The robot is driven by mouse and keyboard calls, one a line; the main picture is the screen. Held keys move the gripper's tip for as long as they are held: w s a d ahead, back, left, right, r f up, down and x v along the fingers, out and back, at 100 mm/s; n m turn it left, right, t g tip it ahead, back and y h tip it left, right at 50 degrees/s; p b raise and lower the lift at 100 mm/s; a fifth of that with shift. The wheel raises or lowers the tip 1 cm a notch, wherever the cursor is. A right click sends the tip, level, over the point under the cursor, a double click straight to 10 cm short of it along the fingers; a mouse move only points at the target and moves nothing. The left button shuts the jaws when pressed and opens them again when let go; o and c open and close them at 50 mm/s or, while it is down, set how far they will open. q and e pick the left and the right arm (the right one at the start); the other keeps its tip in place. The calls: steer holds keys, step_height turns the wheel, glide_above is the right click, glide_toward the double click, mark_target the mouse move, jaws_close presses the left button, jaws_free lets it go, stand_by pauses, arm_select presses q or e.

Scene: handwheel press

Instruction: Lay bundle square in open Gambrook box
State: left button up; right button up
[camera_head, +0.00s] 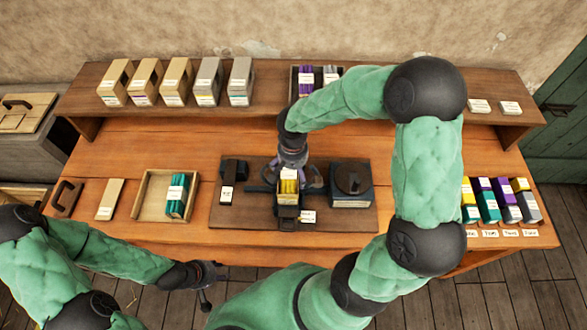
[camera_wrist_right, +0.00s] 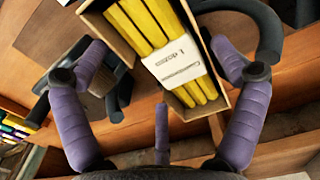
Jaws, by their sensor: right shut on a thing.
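A bundle of yellow sticks (camera_wrist_right: 150,28) with a white paper band reading "1 dozen" lies lengthwise in an open tan box (camera_wrist_right: 107,36). In the head view the box (camera_head: 289,173) is in the middle of the dark board, at the press. My right gripper (camera_head: 291,178) reaches down over it, its purple fingers on either side of the box and shut on it. Whether the box touches the board beneath is hidden. My left gripper (camera_head: 208,277) hangs in front of the table's front edge, apart from everything; its jaw opening is unclear. Box names are too small to read.
A wooden tray (camera_head: 139,196) with teal bundles stands left of the board (camera_head: 232,218). A dark round-topped block (camera_head: 351,184) is close on the right. Several closed boxes (camera_head: 173,82) line the rear shelf. Coloured bundles (camera_head: 488,203) stand at the right edge.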

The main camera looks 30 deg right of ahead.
mark_target(293, 175)
steer(key=shift+s+a+f, duration=0.1)
steer(key=shift+s+a, duration=0.05)
steer(key=shift+r+p, duration=0.55)
steer(key=shift+p, duration=0.1)
step_height(293, 175, up, 12)
steer(key=p, duration=0.1)
steer(key=shift+w+r+p, duration=0.2)
steer(key=shift+p, duration=0.15)
